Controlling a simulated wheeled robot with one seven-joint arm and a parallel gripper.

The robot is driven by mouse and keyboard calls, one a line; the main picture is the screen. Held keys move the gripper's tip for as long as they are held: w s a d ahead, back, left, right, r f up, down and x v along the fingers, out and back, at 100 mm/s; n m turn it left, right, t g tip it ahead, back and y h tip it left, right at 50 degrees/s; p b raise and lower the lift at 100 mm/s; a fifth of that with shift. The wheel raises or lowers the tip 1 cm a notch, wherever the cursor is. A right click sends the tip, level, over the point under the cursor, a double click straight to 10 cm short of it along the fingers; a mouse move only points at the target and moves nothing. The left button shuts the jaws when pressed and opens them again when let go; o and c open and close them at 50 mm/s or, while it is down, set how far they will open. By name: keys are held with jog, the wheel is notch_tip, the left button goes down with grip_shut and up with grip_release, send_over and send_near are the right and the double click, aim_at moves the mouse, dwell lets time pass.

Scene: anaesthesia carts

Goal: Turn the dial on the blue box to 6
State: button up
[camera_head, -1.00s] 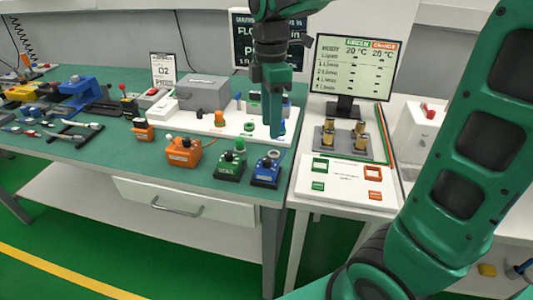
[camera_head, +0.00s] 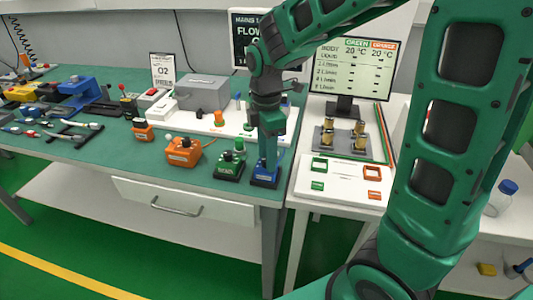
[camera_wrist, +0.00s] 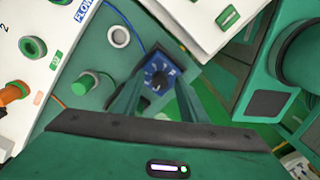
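The blue box (camera_head: 262,183) stands at the front right corner of the green table. In the wrist view its blue dial face (camera_wrist: 152,67) shows a dark knob in the middle and small white marks, too small to read. My gripper (camera_head: 268,155) points down right over the box and hides much of its top. In the wrist view my gripper (camera_wrist: 158,92) has its two fingers apart, one on each side of the dial, with nothing held between them. I cannot tell whether either finger touches the knob.
A green box (camera_head: 229,170) with a green knob stands close left of the blue box. An orange box (camera_head: 183,152) is farther left. A white board (camera_head: 203,122) lies behind. The white side table (camera_head: 335,205) and monitor (camera_head: 352,70) are to the right.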

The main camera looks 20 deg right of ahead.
grip_shut()
jog(key=shift+d, duration=0.15)
jog(key=shift+m, duration=0.3)
dwell(0.3)
